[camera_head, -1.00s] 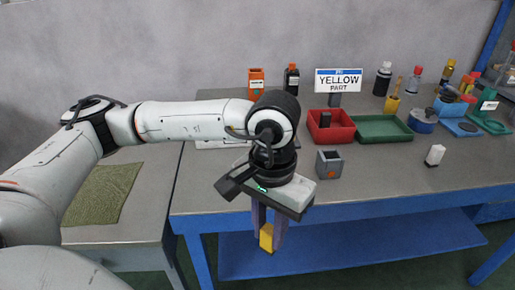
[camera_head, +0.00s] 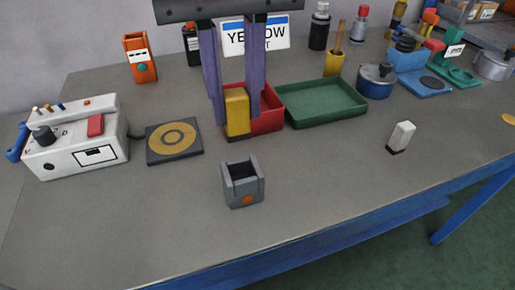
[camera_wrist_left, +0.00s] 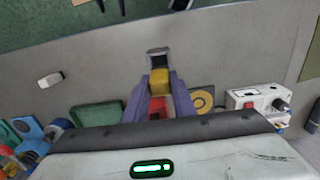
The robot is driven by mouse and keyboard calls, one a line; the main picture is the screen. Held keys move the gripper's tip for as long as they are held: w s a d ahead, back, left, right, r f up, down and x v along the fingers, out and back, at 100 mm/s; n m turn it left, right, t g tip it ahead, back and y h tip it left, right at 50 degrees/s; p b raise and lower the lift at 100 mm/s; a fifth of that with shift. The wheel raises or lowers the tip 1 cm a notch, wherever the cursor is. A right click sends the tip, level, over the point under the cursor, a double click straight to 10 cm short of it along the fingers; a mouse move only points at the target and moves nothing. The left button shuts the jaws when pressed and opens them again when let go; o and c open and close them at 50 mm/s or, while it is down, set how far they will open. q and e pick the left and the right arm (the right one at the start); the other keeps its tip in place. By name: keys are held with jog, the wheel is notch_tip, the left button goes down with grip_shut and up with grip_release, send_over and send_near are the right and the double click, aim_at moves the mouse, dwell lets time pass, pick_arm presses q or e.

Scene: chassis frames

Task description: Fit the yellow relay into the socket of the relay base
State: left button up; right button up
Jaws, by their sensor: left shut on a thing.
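My left gripper (camera_head: 236,112) comes down from the top of the head view with two purple fingers. It is shut on the yellow relay (camera_head: 237,112), a small upright block with a dark lower end. The relay also shows between the fingers in the left wrist view (camera_wrist_left: 160,79). The grey relay base (camera_head: 243,186) stands on the table, nearer the front edge than the relay appears, with an open dark socket on top and an orange dot on its front. The base also shows beyond the relay in the left wrist view (camera_wrist_left: 158,56). My right gripper is not in view.
A red tray (camera_head: 268,118) and a green tray (camera_head: 326,102) lie behind. A white control box (camera_head: 75,145) and a dark pad with a yellow ring (camera_head: 174,141) are at left. A white block (camera_head: 401,136) stands at right. The table around the base is clear.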

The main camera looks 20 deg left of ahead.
aim_at(238, 138)
pick_arm(q)
jog(key=shift+w+f, duration=0.1)
jog(key=shift+f, duration=0.1)
jog(key=f, duration=0.3)
jog(key=f+b, duration=0.1)
jog(key=f, duration=0.1)
jog(key=shift+s, duration=0.3)
notch_tip(238, 138, down, 4)
jog(key=shift+r, duration=0.15)
jog(key=shift+w, duration=0.1)
jog(key=o, duration=1.1)
jog(key=shift+c, duration=0.2)
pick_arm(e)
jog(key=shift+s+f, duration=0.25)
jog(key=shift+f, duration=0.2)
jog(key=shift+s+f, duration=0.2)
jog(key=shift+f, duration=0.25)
pick_arm(q)
notch_tip(238, 138, up, 11)
jog(key=shift+d+r+p, duration=0.1)
jog(key=shift+p, duration=0.6)
jog(key=shift+r, duration=0.3)
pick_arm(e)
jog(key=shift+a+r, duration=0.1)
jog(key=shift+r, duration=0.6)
